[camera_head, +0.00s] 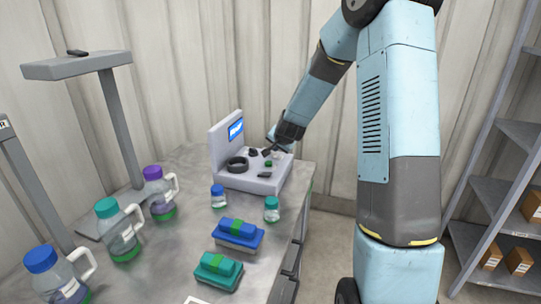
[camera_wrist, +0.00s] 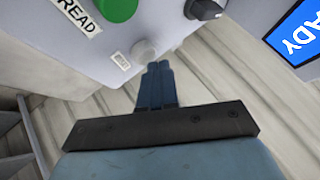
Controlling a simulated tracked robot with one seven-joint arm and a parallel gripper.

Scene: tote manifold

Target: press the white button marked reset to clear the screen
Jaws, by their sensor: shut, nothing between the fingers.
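The grey-white button (camera_wrist: 143,51) sits on the light grey console panel, beside a small label (camera_wrist: 121,61) whose lettering is too small to read. My gripper (camera_wrist: 159,68) is shut and empty, with its fingertips just beside the button in the wrist view. I cannot tell whether they touch it. The blue screen (camera_wrist: 296,34) is lit, with "ADY" visible; it also shows in the head view (camera_head: 236,130) on the console's upright back. In the head view my gripper (camera_head: 272,151) is over the console's right rear part, and the button cannot be made out.
A green button (camera_wrist: 117,7) with a label ending "READ" and a black knob (camera_wrist: 203,8) are close by on the console (camera_head: 240,182). Small bottles (camera_head: 218,196), larger handled bottles (camera_head: 120,240) and boxes (camera_head: 238,235) stand on the bench, away from my gripper.

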